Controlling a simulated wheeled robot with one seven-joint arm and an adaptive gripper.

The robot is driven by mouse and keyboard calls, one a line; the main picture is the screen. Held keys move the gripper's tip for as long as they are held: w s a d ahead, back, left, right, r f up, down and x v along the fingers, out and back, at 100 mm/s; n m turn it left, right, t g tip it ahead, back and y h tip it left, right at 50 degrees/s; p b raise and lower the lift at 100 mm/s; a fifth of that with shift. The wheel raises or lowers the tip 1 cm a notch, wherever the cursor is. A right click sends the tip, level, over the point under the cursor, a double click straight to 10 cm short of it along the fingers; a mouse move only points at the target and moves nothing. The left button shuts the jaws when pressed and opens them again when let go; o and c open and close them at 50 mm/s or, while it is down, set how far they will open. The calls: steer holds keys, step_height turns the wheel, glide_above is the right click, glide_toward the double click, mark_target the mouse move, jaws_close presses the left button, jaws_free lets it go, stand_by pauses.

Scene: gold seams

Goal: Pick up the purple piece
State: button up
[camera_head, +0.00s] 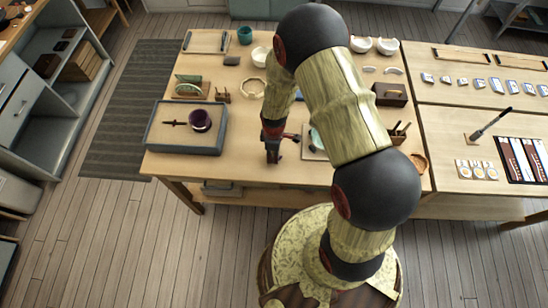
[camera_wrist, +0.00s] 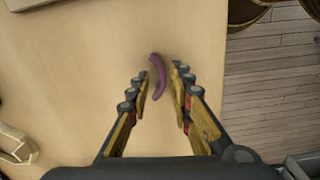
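The purple piece (camera_wrist: 157,77) is a small curved shard. In the wrist view it lies over the bare wooden table top, between the fingertips of my gripper (camera_wrist: 159,75). The fingers are apart, with a gap to the left of the piece; its right side is close to the right finger, and I cannot tell whether they touch. In the head view my gripper (camera_head: 273,152) points down near the table's front edge, and the piece cannot be made out there. A dark purple bowl (camera_head: 200,120) stands in the grey tray (camera_head: 186,148) to the left.
A pale ring-shaped object (camera_head: 252,89), a white bowl (camera_head: 260,57) and a teal cup (camera_head: 245,35) stand farther back. A wooden dish (camera_head: 418,162) is right of my arm. A second table (camera_head: 440,125) adjoins on the right.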

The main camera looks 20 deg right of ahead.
jaws_close()
stand_by(0.4)
